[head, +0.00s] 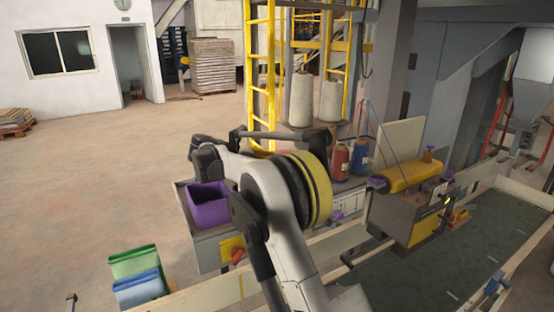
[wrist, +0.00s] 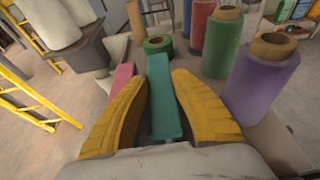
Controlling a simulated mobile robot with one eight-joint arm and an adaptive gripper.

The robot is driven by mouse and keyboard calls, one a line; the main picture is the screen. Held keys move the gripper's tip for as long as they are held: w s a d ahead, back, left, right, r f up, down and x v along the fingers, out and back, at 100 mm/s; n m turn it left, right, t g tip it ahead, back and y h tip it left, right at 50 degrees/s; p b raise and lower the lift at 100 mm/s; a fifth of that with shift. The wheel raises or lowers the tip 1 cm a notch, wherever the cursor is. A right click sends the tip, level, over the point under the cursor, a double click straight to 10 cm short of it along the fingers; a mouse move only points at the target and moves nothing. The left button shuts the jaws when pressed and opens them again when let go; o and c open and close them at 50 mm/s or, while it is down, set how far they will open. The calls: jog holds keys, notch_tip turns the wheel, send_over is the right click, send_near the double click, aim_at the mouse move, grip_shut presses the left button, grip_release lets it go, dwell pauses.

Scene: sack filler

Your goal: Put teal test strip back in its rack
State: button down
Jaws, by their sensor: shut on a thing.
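In the wrist view, my gripper (wrist: 160,82) has its two ridged yellow fingers on either side of the teal test strip (wrist: 165,105). The gripper is shut on the strip, whose far end sticks out past the fingertips. A pink strip (wrist: 122,76) lies just left of the left finger. In the head view my arm covers the gripper and the strip. I cannot make out the rack for certain in either view.
A green tape roll (wrist: 157,45) lies just beyond the teal strip. Green (wrist: 222,45) and purple (wrist: 262,80) spools stand close on the right. White thread cones (head: 301,98) stand behind. A purple bin (head: 208,212) is left of my arm in the head view.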

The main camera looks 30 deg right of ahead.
jog(key=shift+f, duration=0.2)
jog(key=c, duration=1.1)
grip_release()
jog(key=shift+o, duration=0.2)
jog(key=shift+a, duration=0.1)
